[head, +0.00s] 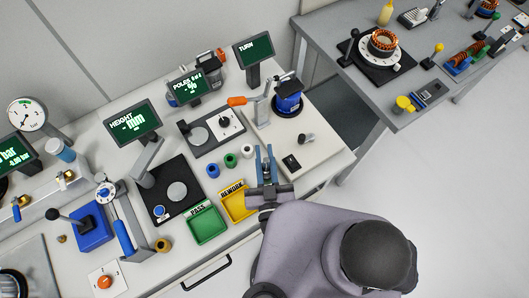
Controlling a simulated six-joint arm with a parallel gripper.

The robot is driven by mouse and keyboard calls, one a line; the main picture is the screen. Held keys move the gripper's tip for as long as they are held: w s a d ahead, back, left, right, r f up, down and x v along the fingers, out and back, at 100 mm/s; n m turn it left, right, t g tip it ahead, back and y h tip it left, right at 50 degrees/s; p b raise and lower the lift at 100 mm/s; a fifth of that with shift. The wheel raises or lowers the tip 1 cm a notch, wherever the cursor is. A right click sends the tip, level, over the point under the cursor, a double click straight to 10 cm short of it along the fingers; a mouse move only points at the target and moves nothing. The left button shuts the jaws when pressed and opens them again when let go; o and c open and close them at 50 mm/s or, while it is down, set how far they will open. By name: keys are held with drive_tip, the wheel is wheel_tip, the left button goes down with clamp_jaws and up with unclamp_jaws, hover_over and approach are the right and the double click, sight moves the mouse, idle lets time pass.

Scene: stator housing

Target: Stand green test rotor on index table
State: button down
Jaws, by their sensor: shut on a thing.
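A small green ring-shaped part (231,159), which may be the green test rotor, stands on the bench between a blue one (213,170) and a white one (247,151). My gripper (265,160), with blue fingers, is just to the right of this row. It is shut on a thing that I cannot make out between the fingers. The green part looks apart from the fingers. I cannot tell for sure which fixture is the index table; a round white dial plate (367,54) carrying a copper-wound ring stands on the far grey table.
A green PASS tray (208,225) and a yellow REWORK tray (237,203) lie left of my gripper. A black switch box (290,163) and a small cylinder (306,138) are to the right.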

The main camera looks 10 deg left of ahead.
drive_tip(key=shift+r+p, duration=0.6)
drive_tip(key=shift+r, duration=0.4)
